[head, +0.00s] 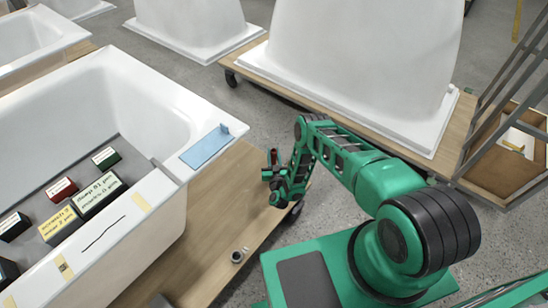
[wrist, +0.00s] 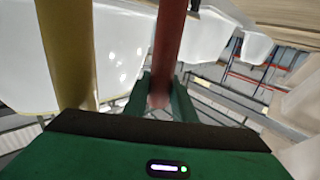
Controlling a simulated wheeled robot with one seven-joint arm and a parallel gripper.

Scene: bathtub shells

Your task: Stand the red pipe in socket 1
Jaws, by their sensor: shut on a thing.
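The red pipe (wrist: 168,45) runs between the two green fingers of my gripper (wrist: 160,98) in the wrist view, and the gripper is shut on it. In the head view my gripper (head: 271,174) hangs over the wooden platform's right side. A short bit of the red pipe (head: 274,157) shows there; the rest is hidden by the gripper and arm. A small round grey ring with a dark centre (head: 237,256), like a socket, sits on the platform nearer to me, apart from the gripper. I cannot read any number on it.
A yellow post (wrist: 66,50) stands left of the red pipe in the wrist view. A white tub (head: 130,90) holding several labelled boxes stands left, with a blue plate (head: 206,147) on its rim. Another tub shell (head: 360,60) stands behind. The wooden platform (head: 200,225) is mostly bare.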

